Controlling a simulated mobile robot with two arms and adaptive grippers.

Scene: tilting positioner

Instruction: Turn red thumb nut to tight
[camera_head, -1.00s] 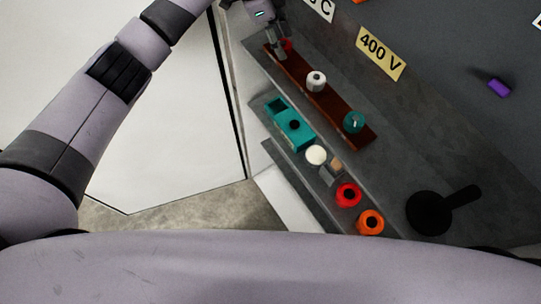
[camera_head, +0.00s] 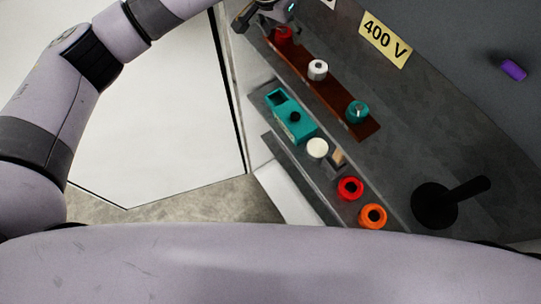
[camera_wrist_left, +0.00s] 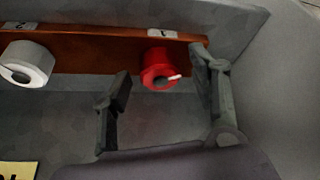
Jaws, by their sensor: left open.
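The red thumb nut (camera_head: 283,34) sits at the far end of the brown strip (camera_head: 332,92). In the left wrist view the red nut (camera_wrist_left: 158,66) has a short white pointer mark, directed to the right, and stands near a label "1". My left gripper (camera_head: 262,22) is beside the red nut at the top of the head view. In the left wrist view its open fingers (camera_wrist_left: 160,72) stand on either side of the nut, with visible gaps. Nothing is held. My right gripper is out of view.
A white nut (camera_head: 318,70) and a teal nut (camera_head: 358,111) share the strip. Lower ledges hold a teal block (camera_head: 290,117), a white round piece (camera_head: 317,148), a red ring (camera_head: 350,188) and an orange ring (camera_head: 373,216). A black handle (camera_head: 434,205) stands at right.

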